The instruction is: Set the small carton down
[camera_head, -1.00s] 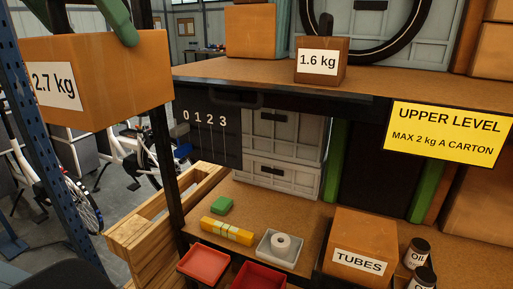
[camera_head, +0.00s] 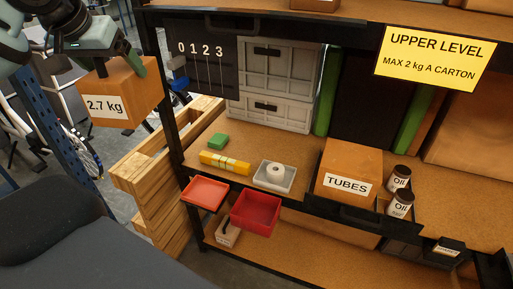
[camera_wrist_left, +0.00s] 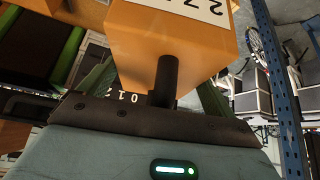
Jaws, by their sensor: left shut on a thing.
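A cardboard carton (camera_head: 122,95) marked 2.7 kg hangs in the air at the left of the head view, in front of the blue upright. My left gripper (camera_head: 119,66) comes from above and is shut on it, with green fingers on its sides. In the left wrist view the carton (camera_wrist_left: 172,42) fills the space ahead of the gripper, its label partly cut off. It touches no shelf that I can see. My right gripper is not in view.
A yellow sign (camera_head: 435,58) limits upper-level cartons to 2 kg.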

